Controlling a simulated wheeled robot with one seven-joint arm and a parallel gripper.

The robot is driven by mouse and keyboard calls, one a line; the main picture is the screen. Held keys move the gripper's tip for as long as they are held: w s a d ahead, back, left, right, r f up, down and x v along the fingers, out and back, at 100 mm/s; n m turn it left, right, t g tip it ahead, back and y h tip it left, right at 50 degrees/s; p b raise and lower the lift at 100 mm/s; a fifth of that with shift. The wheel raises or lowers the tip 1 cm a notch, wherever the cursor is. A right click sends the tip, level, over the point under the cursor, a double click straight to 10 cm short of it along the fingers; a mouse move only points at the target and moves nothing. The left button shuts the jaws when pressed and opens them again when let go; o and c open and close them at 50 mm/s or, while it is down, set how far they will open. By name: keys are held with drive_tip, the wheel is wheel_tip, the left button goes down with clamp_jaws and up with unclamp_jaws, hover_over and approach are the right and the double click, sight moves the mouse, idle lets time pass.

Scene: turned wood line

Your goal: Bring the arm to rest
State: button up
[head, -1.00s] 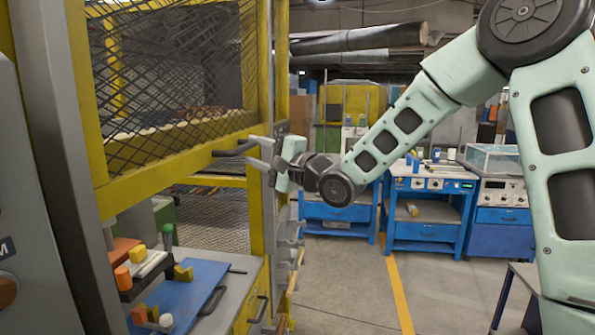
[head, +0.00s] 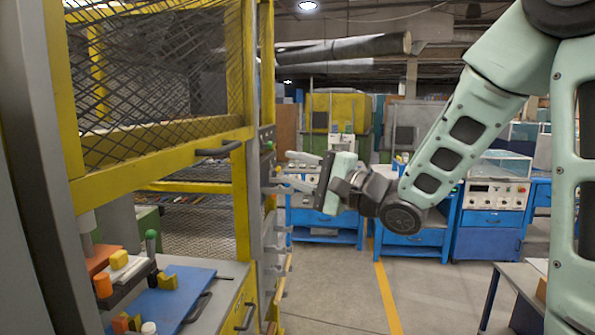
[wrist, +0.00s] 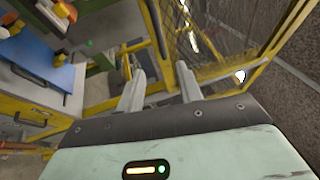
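My gripper (head: 292,171) is at the end of my pale green arm, in the middle of the head view. Its two grey fingers point left, toward the yellow machine frame (head: 160,164). The fingers stand apart with nothing between them. In the wrist view my gripper (wrist: 160,85) also shows two spread fingers and an empty gap. The dark handle (head: 218,149) on the mesh guard is to the left of the fingertips. I cannot tell how close the fingertips are to the machine's post.
A blue board (head: 172,298) with coloured wooden pieces lies inside the machine at lower left. Blue workbenches (head: 412,236) stand at the back. A grey table (head: 520,287) is at lower right. The floor (head: 345,290) between is clear.

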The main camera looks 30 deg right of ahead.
idle(0.3)
drive_tip(key=s+a+f+n+g+h+b, duration=0.1)
drive_tip(key=s+a+f+n+g+h, duration=0.25)
drive_tip(key=a+f+n, duration=0.35)
drive_tip(key=s+a+f+n+g+h+b, duration=0.1)
drive_tip(key=s+a+f+n+g+h, duration=0.25)
drive_tip(key=f, duration=0.65)
drive_tip(key=s+a+f+n+g+h, duration=0.1)
drive_tip(key=s+f+n+g, duration=0.1)
drive_tip(key=s, duration=0.5)
drive_tip(key=s+a+f+n+g+h, duration=0.1)
drive_tip(key=s+a+f+n+g, duration=0.1)
drive_tip(key=s+n+g, duration=0.2)
drive_tip(key=s+a+f+n+g+b, duration=0.1)
drive_tip(key=s+f+n+g, duration=0.2)
drive_tip(key=s, duration=0.7)
drive_tip(key=shift+a+n+g+h, duration=0.3)
drive_tip(key=shift+n+g+h, duration=0.15)
drive_tip(key=shift+g, duration=0.15)
